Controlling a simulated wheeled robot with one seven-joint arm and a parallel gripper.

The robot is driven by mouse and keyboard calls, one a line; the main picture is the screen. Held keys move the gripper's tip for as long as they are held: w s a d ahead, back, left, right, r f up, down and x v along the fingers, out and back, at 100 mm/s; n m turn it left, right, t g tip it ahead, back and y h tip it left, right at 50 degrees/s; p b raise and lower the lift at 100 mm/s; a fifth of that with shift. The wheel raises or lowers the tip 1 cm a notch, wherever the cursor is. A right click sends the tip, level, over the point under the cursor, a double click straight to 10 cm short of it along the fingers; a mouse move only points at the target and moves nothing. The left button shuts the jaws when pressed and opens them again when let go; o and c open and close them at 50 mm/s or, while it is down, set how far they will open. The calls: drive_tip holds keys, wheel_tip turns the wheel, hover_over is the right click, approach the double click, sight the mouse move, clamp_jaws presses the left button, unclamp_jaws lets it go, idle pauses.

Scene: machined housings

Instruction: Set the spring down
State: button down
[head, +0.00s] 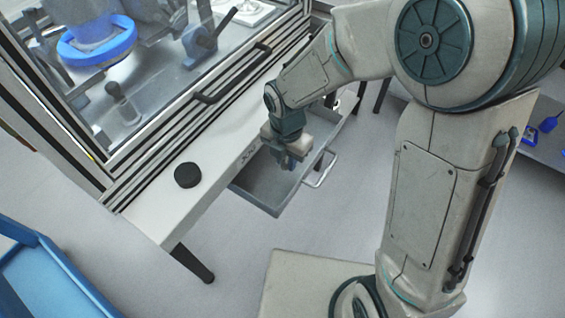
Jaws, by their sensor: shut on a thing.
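My gripper (289,163) points down over the open grey drawer (273,211), near its left side and the bench edge. It is shut on the spring, but the spring is too small and too covered by the fingers to make out. I cannot tell how far the fingertips are above the drawer floor. The visible front part of the drawer floor looks bare; my arm hides part of the back.
A black round disc (188,175) lies on the white bench top (160,217). A glazed machine enclosure (130,75) with a black handle stands behind the bench. The drawer's handle (320,170) juts out to the right. A blue container (62,283) is at lower left.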

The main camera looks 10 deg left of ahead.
sight(285, 175)
drive_tip(key=shift+f+b, duration=0.3)
drive_tip(key=shift+f, duration=1.6)
drive_tip(key=shift+f, duration=0.2)
drive_tip(key=c, duration=1.3)
unclamp_jaws()
drive_tip(key=shift+o, duration=0.2)
drive_tip(key=shift+r, duration=0.1)
